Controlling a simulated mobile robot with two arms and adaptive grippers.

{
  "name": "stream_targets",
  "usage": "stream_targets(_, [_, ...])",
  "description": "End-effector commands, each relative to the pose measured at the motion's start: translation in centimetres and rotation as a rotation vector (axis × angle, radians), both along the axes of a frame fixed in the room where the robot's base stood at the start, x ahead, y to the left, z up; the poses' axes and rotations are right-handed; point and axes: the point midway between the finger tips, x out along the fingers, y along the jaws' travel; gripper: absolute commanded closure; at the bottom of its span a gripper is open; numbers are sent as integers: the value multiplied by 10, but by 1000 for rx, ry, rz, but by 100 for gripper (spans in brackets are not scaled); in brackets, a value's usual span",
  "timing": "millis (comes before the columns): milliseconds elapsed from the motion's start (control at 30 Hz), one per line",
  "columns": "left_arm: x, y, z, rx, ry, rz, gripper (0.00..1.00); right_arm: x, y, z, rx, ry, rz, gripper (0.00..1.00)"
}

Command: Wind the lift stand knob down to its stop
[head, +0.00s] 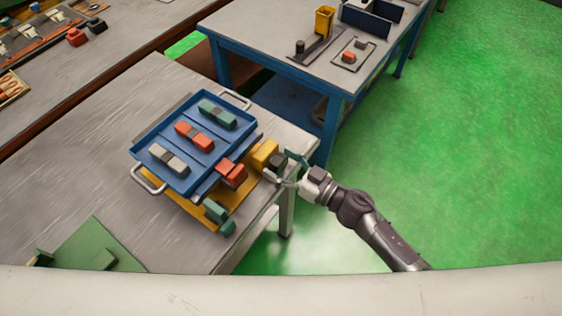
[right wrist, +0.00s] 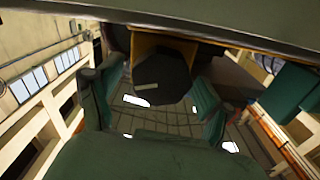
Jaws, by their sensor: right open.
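The lift stand is yellow (head: 265,155), with a blue tray (head: 165,143) on top, at the corner of the grey table. Its dark knob (head: 277,161) sticks out at the stand's right side, near the table edge. In the right wrist view the knob (right wrist: 162,78) is a dark, many-sided disc with a small pale mark. My right gripper (head: 287,168) is open at the knob. Its green fingers stand on either side of the knob in the right wrist view, and gaps show there; I cannot tell whether any part touches. My left gripper is out of view.
The tray carries green, grey and red blocks. A red block (head: 231,173) and a green block (head: 219,216) sit beside it on the stand. A blue-framed table (head: 270,42) stands behind. A green plate (head: 90,248) lies at the front left. Open green floor lies right.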

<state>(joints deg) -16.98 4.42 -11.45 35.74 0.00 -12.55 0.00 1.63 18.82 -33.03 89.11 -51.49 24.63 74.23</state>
Motion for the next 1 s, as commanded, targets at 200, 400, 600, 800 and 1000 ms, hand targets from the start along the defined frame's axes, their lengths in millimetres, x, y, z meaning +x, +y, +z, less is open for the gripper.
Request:
stream_targets(200, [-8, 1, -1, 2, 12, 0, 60, 0, 0, 0, 0, 0, 0, 44])
stream_targets(400, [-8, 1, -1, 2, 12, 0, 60, 0, 0, 0, 0, 0, 0, 77])
stream_targets(600, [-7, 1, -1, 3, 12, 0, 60, 0, 0, 0, -5, -7, 0, 80])
stream_targets(800, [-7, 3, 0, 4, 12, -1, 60, -1, 0, 0, -41, -55, 1, 80])
stream_targets(1000, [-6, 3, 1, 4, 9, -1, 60, -1, 0, 0, -120, -162, 1, 80])
